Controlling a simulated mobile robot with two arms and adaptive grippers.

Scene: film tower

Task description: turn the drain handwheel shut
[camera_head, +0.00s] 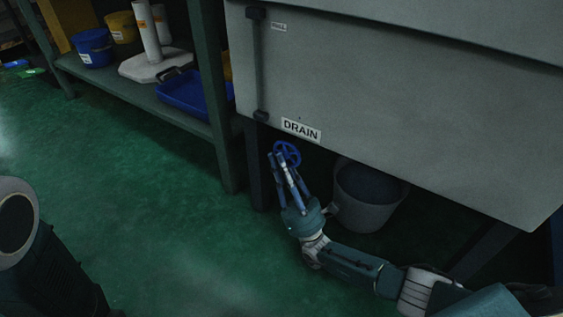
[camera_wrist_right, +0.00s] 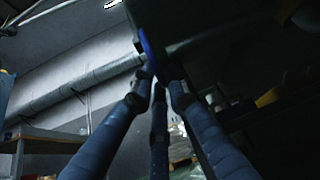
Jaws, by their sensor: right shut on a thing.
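The drain handwheel (camera_head: 292,149) is a small blue spoked wheel under the grey tank, just below the white DRAIN label (camera_head: 301,130). My right gripper (camera_head: 280,159) reaches up to it from below, its fingers shut on the wheel's near side and hiding part of it. In the right wrist view, the three fingers (camera_wrist_right: 158,78) come together at a blue strip of the wheel (camera_wrist_right: 147,45), seen nearly edge-on in dim light. How far the wheel is turned cannot be told. My left gripper is out of view.
A grey bucket (camera_head: 366,198) stands under the tank (camera_head: 400,90), right of my right gripper. A green shelf rack (camera_head: 218,120) with a blue tray (camera_head: 185,95) and blue bucket (camera_head: 93,48) stands left. The green floor (camera_head: 150,190) in front is clear.

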